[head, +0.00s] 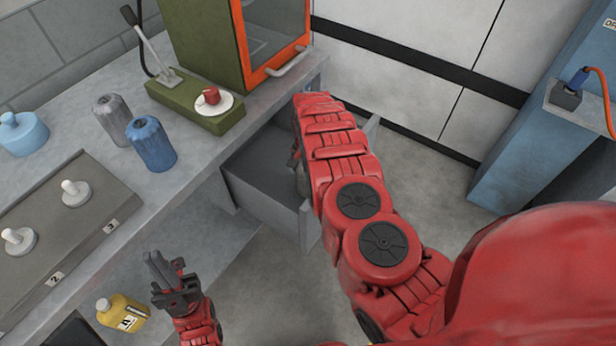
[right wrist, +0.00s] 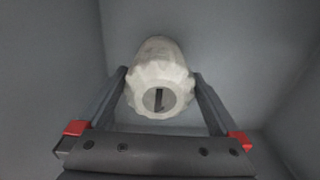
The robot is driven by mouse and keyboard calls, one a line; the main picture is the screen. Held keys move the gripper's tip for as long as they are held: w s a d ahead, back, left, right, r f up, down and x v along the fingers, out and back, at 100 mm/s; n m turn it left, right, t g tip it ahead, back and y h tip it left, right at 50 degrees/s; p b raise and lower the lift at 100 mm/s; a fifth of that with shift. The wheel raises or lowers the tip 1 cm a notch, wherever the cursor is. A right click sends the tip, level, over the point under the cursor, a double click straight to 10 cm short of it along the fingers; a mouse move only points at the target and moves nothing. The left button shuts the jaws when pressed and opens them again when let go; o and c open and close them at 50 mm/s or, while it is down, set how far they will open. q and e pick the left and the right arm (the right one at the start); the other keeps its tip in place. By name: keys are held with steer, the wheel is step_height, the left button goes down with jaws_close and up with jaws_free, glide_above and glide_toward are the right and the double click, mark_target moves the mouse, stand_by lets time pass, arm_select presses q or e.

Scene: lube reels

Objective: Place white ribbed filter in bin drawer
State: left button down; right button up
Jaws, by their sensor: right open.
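The white ribbed filter (right wrist: 158,78) shows in the right wrist view, inside the grey bin drawer (right wrist: 45,90). My right gripper (right wrist: 160,92) is open, with one finger on each side of the filter; whether the fingers touch it I cannot tell. In the head view the pulled-out drawer (head: 262,195) is under the bench, and my right arm reaches down over it, hiding most of the filter and gripper. My left gripper (head: 168,278) is in front of the bench, away from the drawer, with nothing visible in it; its finger gap is unclear.
A yellow bottle (head: 122,312) is below the bench edge. A blue cabinet (head: 545,135) stands right, with open floor between.

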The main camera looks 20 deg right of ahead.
step_height(320, 180, up, 8)
steer(key=shift+r, duration=0.1)
stand_by(0.7)
